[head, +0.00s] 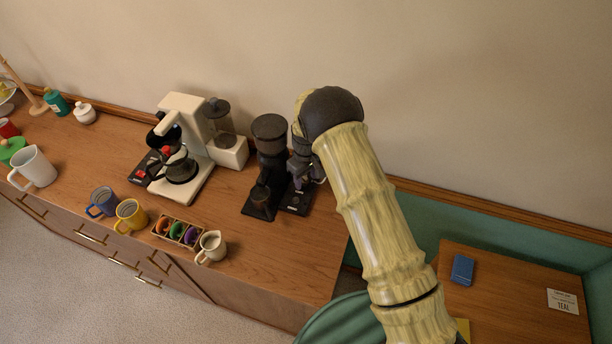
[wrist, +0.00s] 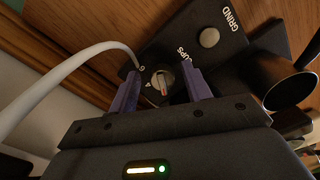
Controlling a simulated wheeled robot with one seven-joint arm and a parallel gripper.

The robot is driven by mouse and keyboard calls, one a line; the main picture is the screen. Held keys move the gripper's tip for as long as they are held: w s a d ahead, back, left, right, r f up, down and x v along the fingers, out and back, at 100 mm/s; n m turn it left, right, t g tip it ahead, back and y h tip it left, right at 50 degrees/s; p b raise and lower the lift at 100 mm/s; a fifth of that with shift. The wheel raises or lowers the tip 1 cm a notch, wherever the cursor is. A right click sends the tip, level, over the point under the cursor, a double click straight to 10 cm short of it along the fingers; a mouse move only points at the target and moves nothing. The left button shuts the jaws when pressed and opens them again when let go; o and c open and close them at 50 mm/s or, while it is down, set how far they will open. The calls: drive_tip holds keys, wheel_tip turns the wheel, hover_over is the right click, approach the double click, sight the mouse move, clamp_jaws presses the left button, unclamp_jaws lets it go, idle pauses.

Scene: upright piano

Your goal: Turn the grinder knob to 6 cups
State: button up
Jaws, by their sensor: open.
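The black coffee grinder (head: 269,137) stands near the right end of the wooden counter, its dark base toward the front. Its control panel (wrist: 213,22) shows in the wrist view, with the words GRIND and CUPS and a round grey button (wrist: 209,38). The small grey cups knob (wrist: 163,83) has a red mark; its exact setting is too small to read. My gripper (head: 303,180) is beside the grinder, over the panel. In the wrist view my gripper (wrist: 161,72) is open, one purple finger on each side of the knob. I cannot tell whether either finger touches it.
A white coffee maker (head: 200,130) with a glass carafe stands left of the grinder. A cream pitcher (head: 212,246), a wooden pod box (head: 177,232), and yellow (head: 130,214) and blue mugs (head: 103,202) line the front. A pale cable (wrist: 70,84) crosses the wrist view.

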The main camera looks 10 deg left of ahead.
sight(305, 182)
drive_tip(key=shift+c, duration=0.4)
drive_tip(key=c, duration=0.9)
drive_tip(key=shift+a+f+m+b, duration=0.1)
drive_tip(key=shift+m+b, duration=0.85)
drive_tip(key=shift+m, duration=0.25)
drive_tip(key=shift+s+a+m+b, duration=0.15)
drive_tip(key=shift+m+b, duration=0.25)
drive_tip(key=shift+m, duration=0.7)
drive_tip(key=o, duration=1)
drive_tip(key=shift+r, duration=0.3)
wheel_tip(305, 182, up, 17)
drive_tip(key=b, duration=0.4)
